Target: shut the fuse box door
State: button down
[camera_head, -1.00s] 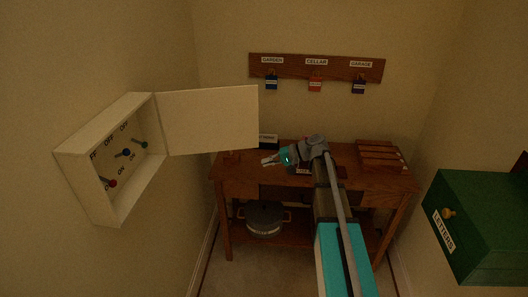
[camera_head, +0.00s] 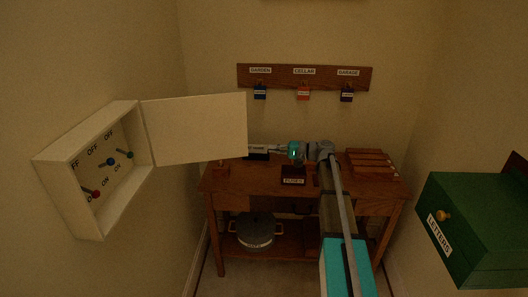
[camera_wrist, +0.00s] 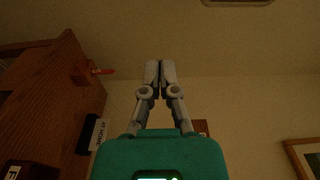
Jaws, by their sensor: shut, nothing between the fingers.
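The fuse box (camera_head: 95,170) hangs on the left wall in the head view. Its cream door (camera_head: 195,129) stands wide open, swung out to the right over the desk's left side. Inside are a red switch (camera_head: 96,194), a blue switch (camera_head: 110,161) and a green switch (camera_head: 130,155). My gripper (camera_head: 260,149) is over the back of the desk, below and right of the door's free edge, apart from it. In the wrist view my gripper (camera_wrist: 160,64) has its fingers together and empty; the door is not clearly visible there.
A wooden desk (camera_head: 240,185) holds a box labelled FUSES (camera_head: 293,177) and a slatted wooden rack (camera_head: 371,164). A pot (camera_head: 255,231) sits on its lower shelf. A green letters box (camera_head: 475,225) is at right. Padlocks hang from a wall board (camera_head: 320,78).

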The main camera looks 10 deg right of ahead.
aim_at(247, 148)
jog(key=x, duration=0.9)
jog(key=shift+s+a, duration=0.15)
jog(key=shift+a, duration=0.3)
jog(key=s, duration=0.3)
jog(key=shift+s, duration=0.2)
